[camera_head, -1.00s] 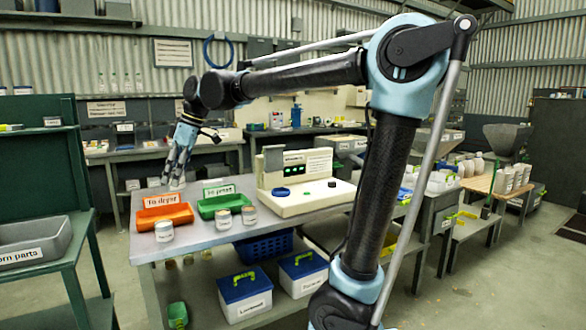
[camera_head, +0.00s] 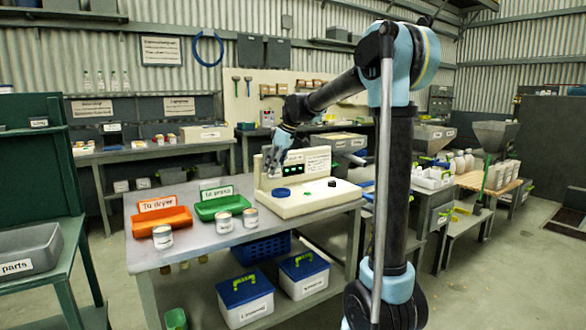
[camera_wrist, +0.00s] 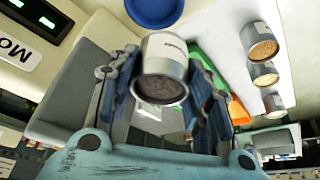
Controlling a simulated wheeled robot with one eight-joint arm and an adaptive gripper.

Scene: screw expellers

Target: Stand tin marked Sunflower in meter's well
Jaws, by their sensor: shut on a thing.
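My gripper (camera_wrist: 164,72) is shut on a tin (camera_wrist: 163,58), a pale-sided can with a brownish end facing the wrist camera. Its label is too small to read. In the head view my gripper (camera_head: 274,170) is above the left part of the cream meter (camera_head: 320,200); the held tin is hard to make out there. The meter has a lit green display, a blue disc (camera_head: 283,192), a small green spot and a dark round spot (camera_head: 332,183). I cannot tell which is the well. The blue disc also shows in the wrist view (camera_wrist: 155,8), just beyond the tin.
Three other labelled tins stand on the table: one before the orange "To dryer" tray (camera_head: 162,220), two by the green "To press" tray (camera_head: 215,206). Lidded boxes (camera_head: 245,298) and a blue basket sit below. The table's front left is clear.

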